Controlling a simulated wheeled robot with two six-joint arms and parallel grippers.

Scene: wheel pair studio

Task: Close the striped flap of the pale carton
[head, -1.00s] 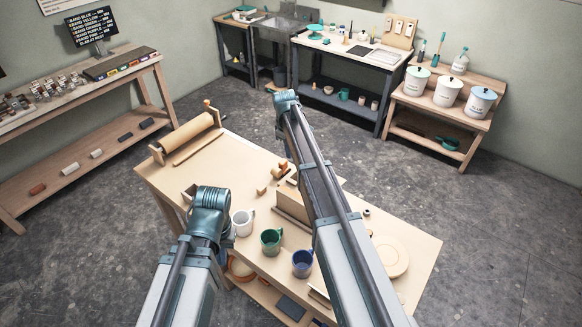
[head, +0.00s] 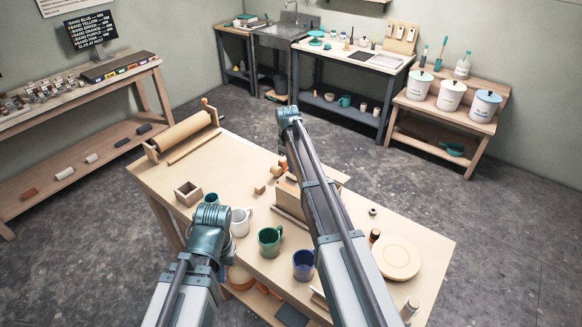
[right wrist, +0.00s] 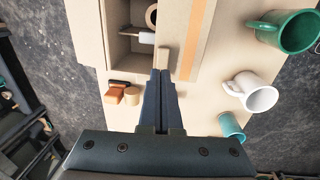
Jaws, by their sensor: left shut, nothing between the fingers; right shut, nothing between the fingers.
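The pale carton (right wrist: 116,40) shows at the top of the right wrist view. It is open, with a ring and a white cylinder visible inside. Its flap (right wrist: 196,38), with an orange stripe, extends outward on the side toward the mugs. In the head view the carton (head: 288,187) is partly hidden behind my right arm. My right gripper (right wrist: 162,73) is shut and empty, its tips close to the carton's near corner beside the flap; I cannot tell whether they touch. My left arm's teal joint is left of the mugs in the head view; its fingers are hidden.
A white mug (head: 240,222), a green mug (head: 270,241) and a blue mug (head: 303,264) stand along the near table edge. A small open box (head: 188,193), a roller (head: 184,131) and a round plate (head: 397,258) are on the table. Small blocks (right wrist: 122,94) lie near the carton.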

